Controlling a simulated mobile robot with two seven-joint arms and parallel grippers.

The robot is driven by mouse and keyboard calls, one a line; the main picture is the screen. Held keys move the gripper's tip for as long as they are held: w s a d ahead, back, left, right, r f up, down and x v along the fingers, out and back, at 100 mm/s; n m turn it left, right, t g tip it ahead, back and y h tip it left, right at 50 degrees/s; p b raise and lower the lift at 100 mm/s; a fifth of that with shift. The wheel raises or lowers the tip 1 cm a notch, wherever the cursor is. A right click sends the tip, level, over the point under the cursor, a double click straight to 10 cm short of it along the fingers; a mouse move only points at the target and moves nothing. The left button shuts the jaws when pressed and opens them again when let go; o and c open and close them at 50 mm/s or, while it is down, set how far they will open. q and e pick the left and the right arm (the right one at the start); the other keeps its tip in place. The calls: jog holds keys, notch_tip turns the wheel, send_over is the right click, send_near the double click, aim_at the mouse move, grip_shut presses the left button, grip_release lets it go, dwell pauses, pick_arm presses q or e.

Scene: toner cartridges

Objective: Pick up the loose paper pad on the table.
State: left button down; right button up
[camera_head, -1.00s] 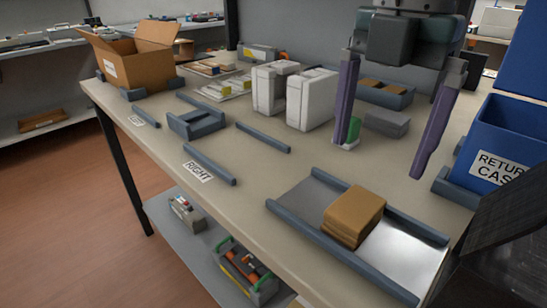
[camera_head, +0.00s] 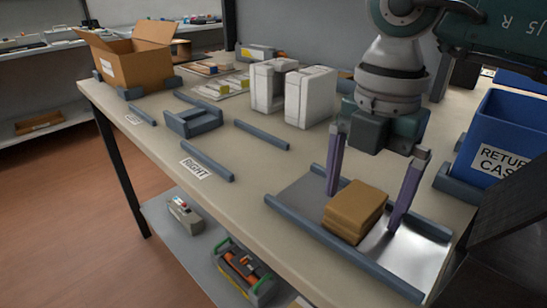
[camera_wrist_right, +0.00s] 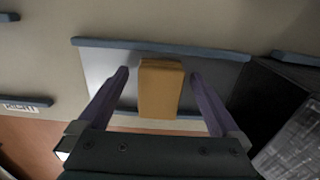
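The loose paper pad, a brown stack of a few layers (camera_head: 355,211), lies on a shiny metal plate (camera_head: 402,258) between two blue-grey rails at the table's front right. It also shows in the right wrist view (camera_wrist_right: 160,92). My right gripper (camera_head: 363,208) is open and points down over the pad. Its two purple fingers are on either side of the pad, and the right wrist view (camera_wrist_right: 160,76) shows a gap on each side. I cannot tell how far down the fingertips reach beside it. My left gripper is not in view.
A blue return bin (camera_head: 510,135) stands to the right of the plate. Two white cartridge-like blocks (camera_head: 308,97) stand behind it. An open cardboard box (camera_head: 140,62) and blue-grey rails (camera_head: 207,161) are to the left. The table's front edge is close to the plate.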

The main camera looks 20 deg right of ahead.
jog(key=c, duration=1.4)
jog(key=shift+o, duration=0.2)
